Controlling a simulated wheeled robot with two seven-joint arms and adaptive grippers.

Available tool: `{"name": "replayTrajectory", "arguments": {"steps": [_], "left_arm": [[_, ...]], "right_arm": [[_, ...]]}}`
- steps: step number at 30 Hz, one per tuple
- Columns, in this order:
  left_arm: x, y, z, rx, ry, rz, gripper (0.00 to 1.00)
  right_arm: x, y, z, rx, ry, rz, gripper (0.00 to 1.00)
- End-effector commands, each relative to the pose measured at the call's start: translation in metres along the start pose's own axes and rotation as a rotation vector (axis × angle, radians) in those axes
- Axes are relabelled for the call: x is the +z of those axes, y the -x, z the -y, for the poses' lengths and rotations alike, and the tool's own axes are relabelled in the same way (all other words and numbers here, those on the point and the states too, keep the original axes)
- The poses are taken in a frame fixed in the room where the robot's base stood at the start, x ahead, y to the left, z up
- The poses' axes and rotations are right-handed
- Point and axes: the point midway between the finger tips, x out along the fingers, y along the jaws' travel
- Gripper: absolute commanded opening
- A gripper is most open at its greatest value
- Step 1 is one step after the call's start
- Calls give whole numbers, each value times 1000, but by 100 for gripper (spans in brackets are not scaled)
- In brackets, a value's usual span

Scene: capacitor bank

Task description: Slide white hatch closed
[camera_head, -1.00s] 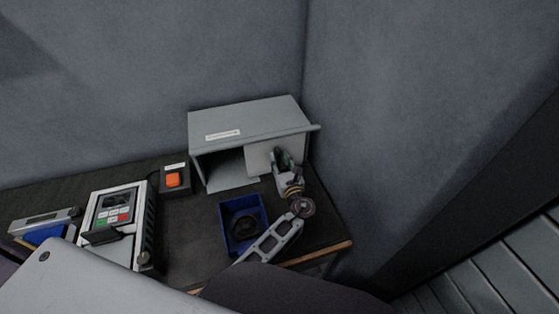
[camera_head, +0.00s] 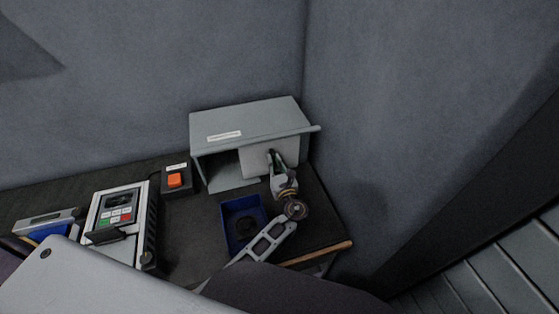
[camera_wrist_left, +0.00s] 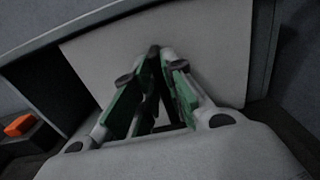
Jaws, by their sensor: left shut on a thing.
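The white hatch (camera_head: 256,160) is a pale flat panel in the front of a grey box (camera_head: 250,121). It covers roughly the right half of the opening. The left half (camera_head: 225,170) is open and dark inside. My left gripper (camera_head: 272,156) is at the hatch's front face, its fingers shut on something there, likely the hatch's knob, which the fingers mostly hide. In the left wrist view the hatch (camera_wrist_left: 215,50) fills the background and the green-padded fingers (camera_wrist_left: 155,55) meet at the tips in front of it. My right gripper is not in view.
A blue bin (camera_head: 232,207) stands in front of the box, close to my left arm. An orange button on a black base (camera_head: 175,180) and a keypad device (camera_head: 116,215) are to the left. Grey walls stand behind and to the right.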

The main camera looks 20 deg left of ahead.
Motion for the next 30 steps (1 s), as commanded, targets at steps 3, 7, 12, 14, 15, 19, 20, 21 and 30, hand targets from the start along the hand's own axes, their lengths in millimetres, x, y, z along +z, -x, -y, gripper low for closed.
{"name": "replayTrajectory", "arguments": {"steps": [3,7,12,14,15,19,20,21,30], "left_arm": [[1,0,-13,2,-4,-2,0],[1,0,-21,1,-3,-1,0],[1,0,-23,1,-1,-1,0],[1,0,-23,1,-1,-1,0],[1,0,-23,1,-1,-1,0],[1,0,-23,1,-1,0,14],[1,0,-23,1,-1,0,18],[1,0,-23,1,-1,0,23],[1,0,-23,0,-1,-1,34]], "right_arm": [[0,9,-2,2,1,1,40],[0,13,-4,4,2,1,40],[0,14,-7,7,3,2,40],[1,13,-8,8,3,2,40],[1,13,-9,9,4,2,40],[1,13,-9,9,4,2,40],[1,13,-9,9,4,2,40],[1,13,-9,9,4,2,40],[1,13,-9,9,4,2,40]]}}
